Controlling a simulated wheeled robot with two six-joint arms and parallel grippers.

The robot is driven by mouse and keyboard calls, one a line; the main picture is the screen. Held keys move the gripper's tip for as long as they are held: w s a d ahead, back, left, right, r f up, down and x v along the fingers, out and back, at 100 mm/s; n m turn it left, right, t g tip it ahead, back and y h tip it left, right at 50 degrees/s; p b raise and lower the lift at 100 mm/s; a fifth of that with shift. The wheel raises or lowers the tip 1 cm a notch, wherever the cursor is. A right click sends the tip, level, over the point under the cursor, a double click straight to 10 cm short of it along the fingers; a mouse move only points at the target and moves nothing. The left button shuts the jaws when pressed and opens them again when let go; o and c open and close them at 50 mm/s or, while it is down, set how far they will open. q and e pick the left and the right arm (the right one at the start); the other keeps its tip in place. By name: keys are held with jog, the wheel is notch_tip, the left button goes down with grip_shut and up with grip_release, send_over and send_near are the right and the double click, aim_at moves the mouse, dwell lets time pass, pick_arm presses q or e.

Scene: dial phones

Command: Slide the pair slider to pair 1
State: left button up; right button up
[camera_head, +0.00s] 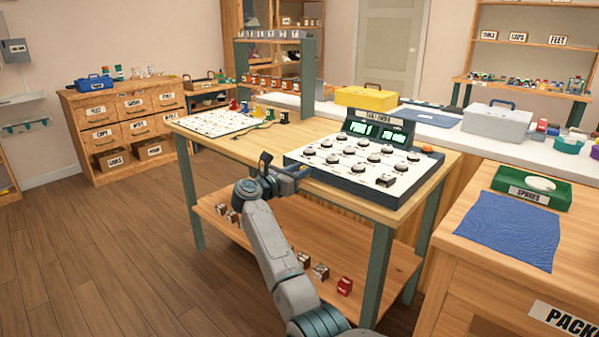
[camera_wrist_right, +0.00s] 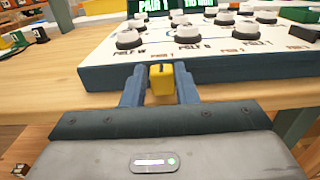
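The console (camera_head: 352,160) is a white panel with rows of round knobs, standing on the wooden bench with a lit green display (camera_head: 379,133) at its back. Its small print is too blurred to read surely. A small yellow slider knob (camera_wrist_right: 162,84) sticks out at the console's front edge in the right wrist view. My right gripper (camera_head: 300,173) is at the console's front left; in the right wrist view its two blue fingers (camera_wrist_right: 161,86) stand close on both sides of the yellow knob and look shut on it. My left gripper is not in view.
A white sheet (camera_head: 212,122) and small coloured pieces lie on the bench (camera_head: 262,143) left of the console. An orange button (camera_head: 427,149) is at its right end. A side table at right holds a blue cloth (camera_head: 512,228) and a green tray (camera_head: 556,200).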

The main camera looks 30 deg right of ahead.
jog(key=o, duration=0.4)
jog(key=shift+w+a, duration=0.1)
jog(key=shift+w, duration=0.05)
jog(key=shift+c, duration=0.2)
jog(key=shift+a, duration=0.1)
jog(key=v, duration=1)
jog(key=shift+a, duration=0.3)
